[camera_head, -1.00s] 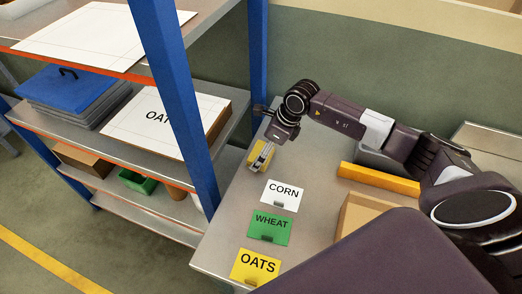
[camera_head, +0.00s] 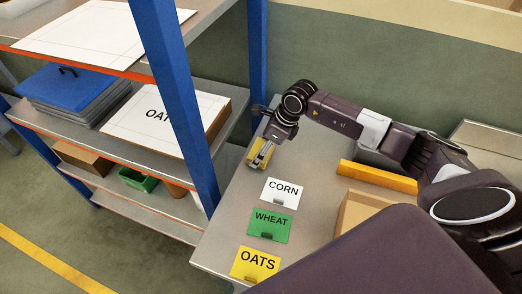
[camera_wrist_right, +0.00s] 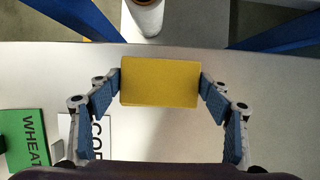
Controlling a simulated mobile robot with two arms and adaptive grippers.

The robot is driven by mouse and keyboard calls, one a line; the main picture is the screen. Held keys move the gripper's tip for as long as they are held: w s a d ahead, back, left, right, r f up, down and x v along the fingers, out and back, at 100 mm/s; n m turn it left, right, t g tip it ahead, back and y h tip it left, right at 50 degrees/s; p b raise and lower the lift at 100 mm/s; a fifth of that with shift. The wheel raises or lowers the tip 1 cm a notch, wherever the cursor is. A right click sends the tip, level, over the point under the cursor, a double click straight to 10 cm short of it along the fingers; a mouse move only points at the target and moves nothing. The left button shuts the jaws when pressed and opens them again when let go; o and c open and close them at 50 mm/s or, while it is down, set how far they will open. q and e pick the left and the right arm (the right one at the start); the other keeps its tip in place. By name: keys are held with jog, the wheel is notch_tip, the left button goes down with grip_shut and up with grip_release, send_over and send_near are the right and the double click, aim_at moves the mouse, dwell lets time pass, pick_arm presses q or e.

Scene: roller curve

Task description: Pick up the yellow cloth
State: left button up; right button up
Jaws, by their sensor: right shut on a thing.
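The yellow cloth (camera_wrist_right: 160,82) is a flat-faced yellow block shape between the two blue-padded fingers of my right gripper (camera_wrist_right: 160,86) in the right wrist view. The fingers touch it on both sides and are shut on it. In the head view the yellow cloth (camera_head: 252,156) is partly hidden by my right gripper (camera_head: 262,153), near the far left edge of the metal table (camera_head: 232,222). I cannot tell whether it is clear of the surface. My left gripper is not in view.
Cards marked CORN (camera_head: 282,194), WHEAT (camera_head: 269,226) and OATS (camera_head: 254,265) stand along the table. A blue-post shelf (camera_head: 185,110) borders the table on the left. A yellow bar (camera_head: 378,177) and an open cardboard box (camera_head: 362,210) lie to the right.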

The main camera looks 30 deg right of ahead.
notch_tip(320, 180, up, 20)
jog(key=b, duration=0.5)
jog(key=o, duration=0.5)
jog(key=shift+c, duration=0.2)
jog(key=c, duration=0.4)
jog(key=shift+a+f, duration=0.1)
